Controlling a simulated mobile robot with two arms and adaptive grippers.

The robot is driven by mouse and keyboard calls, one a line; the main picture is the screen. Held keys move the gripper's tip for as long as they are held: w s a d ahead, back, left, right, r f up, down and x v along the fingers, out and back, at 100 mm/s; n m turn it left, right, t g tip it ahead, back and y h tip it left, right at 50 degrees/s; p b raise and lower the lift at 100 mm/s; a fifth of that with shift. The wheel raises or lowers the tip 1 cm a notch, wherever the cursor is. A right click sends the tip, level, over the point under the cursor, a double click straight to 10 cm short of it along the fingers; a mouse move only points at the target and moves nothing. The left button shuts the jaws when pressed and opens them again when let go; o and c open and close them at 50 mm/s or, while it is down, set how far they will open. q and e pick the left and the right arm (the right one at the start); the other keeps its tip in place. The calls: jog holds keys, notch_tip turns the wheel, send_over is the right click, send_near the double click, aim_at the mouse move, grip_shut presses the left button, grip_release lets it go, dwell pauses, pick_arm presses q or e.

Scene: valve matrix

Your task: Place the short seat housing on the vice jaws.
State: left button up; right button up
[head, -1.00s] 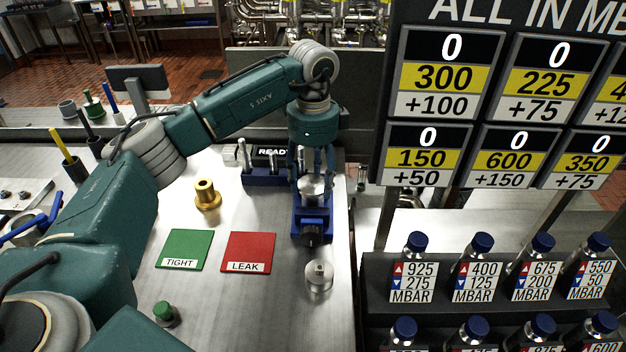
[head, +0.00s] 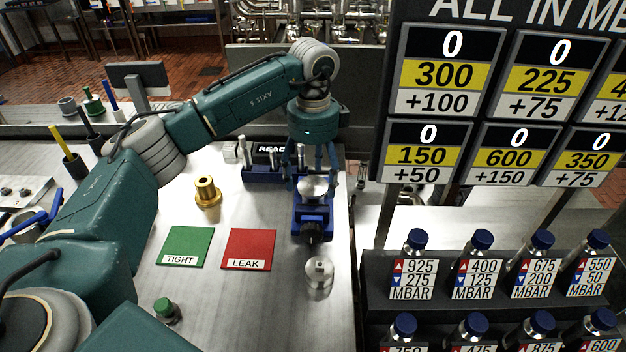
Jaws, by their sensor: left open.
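The blue vice (head: 312,222) stands near the right edge of the steel bench, its dark screw end facing me. A silver round housing (head: 313,187), which looks like the short seat housing, rests on top of the vice jaws and appears upright. My left gripper (head: 312,183) points straight down over it. Its fingers are open and spread on either side of the housing, apart from it as far as I can see. The exact contact between housing and jaws is too small to tell. My right gripper is not in view.
Another silver round part (head: 319,272) stands in front of the vice. A brass fitting (head: 207,190), a green TIGHT plate (head: 183,246) and a red LEAK plate (head: 249,249) lie to the left. A blue block (head: 262,172) sits behind. A bottle rack (head: 450,308) stands right.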

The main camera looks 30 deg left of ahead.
aim_at(314, 185)
pick_arm(q)
notch_tip(314, 185, up, 11)
jog(key=b, duration=0.1)
jog(key=shift+r, duration=0.15)
jog(key=shift+s, duration=0.1)
dwell(0.5)
